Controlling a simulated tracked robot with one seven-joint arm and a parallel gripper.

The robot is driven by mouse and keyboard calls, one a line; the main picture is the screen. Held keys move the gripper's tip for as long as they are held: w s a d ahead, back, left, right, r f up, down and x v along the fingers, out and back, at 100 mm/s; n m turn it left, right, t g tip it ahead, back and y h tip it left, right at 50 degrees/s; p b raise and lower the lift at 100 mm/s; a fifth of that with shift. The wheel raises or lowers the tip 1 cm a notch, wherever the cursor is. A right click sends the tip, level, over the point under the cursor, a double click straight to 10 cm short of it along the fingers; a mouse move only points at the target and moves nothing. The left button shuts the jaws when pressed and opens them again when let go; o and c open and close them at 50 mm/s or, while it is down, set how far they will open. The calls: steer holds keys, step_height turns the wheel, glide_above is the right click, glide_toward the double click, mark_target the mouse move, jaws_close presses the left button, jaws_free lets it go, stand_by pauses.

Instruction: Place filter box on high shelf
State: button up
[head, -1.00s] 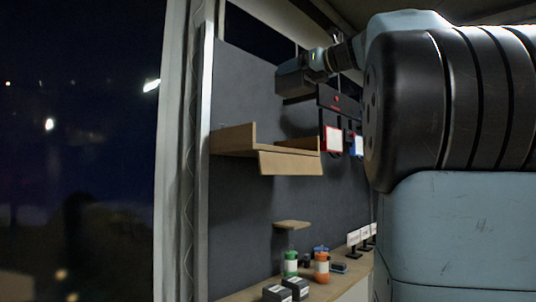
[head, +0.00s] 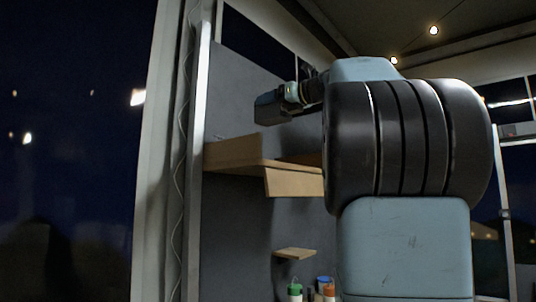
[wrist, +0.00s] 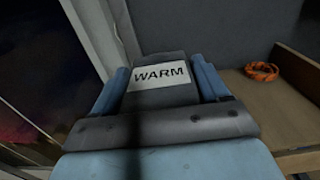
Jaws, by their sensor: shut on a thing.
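The filter box is a dark box with a white label reading WARM (wrist: 160,75). In the wrist view it sits between the two blue fingers of my gripper (wrist: 163,84), which is shut on it. In the head view the dark box (head: 268,108) is held above the high shelf (head: 228,153), a wooden shelf with a raised left board and a front lip. My gripper (head: 290,95) shows small there, partly behind my arm. In the wrist view the shelf (wrist: 287,108) lies to the right of the box, with the box not over its visible surface.
An orange coiled ring (wrist: 262,71) lies on the shelf near the back wall. A small lower shelf (head: 294,254) and several bottles, one with a green cap (head: 295,290), are below. A metal post (head: 196,170) stands left of the shelf. My arm hides the shelf's right end.

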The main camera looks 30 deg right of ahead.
steer(key=shift+w+d+f, duration=0.55)
steer(key=shift+w+f, duration=1.05)
steer(key=shift+f, duration=0.3)
steer(key=shift+w+d+f, duration=0.6)
steer(key=shift+w+f, duration=0.95)
steer(key=shift+f, duration=0.3)
steer(key=shift+w+d+f, duration=0.55)
steer(key=shift+w+f, duration=1.05)
steer(key=shift+f, duration=0.3)
steer(key=o, duration=1.2)
steer(key=v, duration=1.2)
